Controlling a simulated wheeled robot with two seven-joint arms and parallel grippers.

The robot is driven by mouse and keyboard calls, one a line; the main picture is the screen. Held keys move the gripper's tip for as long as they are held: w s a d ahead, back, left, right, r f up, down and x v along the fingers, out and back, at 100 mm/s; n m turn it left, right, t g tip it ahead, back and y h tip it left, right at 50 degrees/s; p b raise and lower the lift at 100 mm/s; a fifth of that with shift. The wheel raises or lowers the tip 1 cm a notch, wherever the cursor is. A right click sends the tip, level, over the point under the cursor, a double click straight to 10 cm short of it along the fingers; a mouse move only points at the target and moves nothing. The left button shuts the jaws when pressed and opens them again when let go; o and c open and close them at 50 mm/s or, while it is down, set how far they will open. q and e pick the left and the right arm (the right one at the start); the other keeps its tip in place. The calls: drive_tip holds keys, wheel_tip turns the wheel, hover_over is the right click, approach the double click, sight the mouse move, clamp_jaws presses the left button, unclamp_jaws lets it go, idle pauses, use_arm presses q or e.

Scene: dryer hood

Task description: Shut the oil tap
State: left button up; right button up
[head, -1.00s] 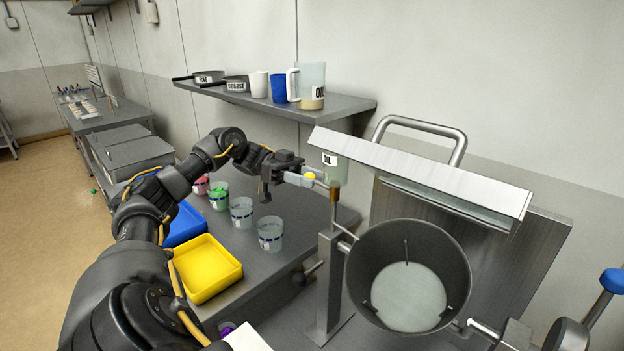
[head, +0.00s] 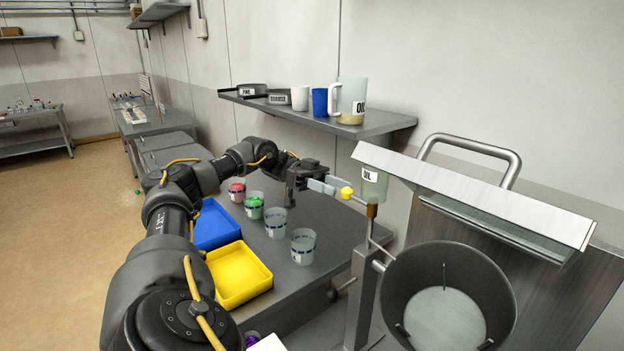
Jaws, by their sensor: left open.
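The oil tap has a yellow knob (head: 347,193) on a brass-coloured body (head: 372,210), below the clear reservoir labelled OIL (head: 373,184). The reservoir's upper part is hidden behind the sloping metal hood. My left gripper (head: 333,188) comes in from the left with its fingers pointing right at the yellow knob. It is open, and its fingertips are at the knob's left side. I cannot tell whether they touch it. My right gripper is not in view.
A grey drum (head: 449,290) sits below the sloping metal hood (head: 480,200). Several small cups, a blue tray (head: 214,227) and a yellow tray (head: 238,274) are on the bench. A wall shelf (head: 385,124) holds scoops, mugs and an OIL jug (head: 350,100).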

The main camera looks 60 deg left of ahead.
use_arm(q)
drive_tip(key=p+v, duration=0.2)
drive_tip(key=v, duration=0.4)
drive_tip(key=shift+s+a+p, duration=0.15)
drive_tip(key=shift+a+p, duration=0.1)
drive_tip(key=shift+p, duration=0.05)
drive_tip(key=shift+d, duration=0.15)
idle(0.4)
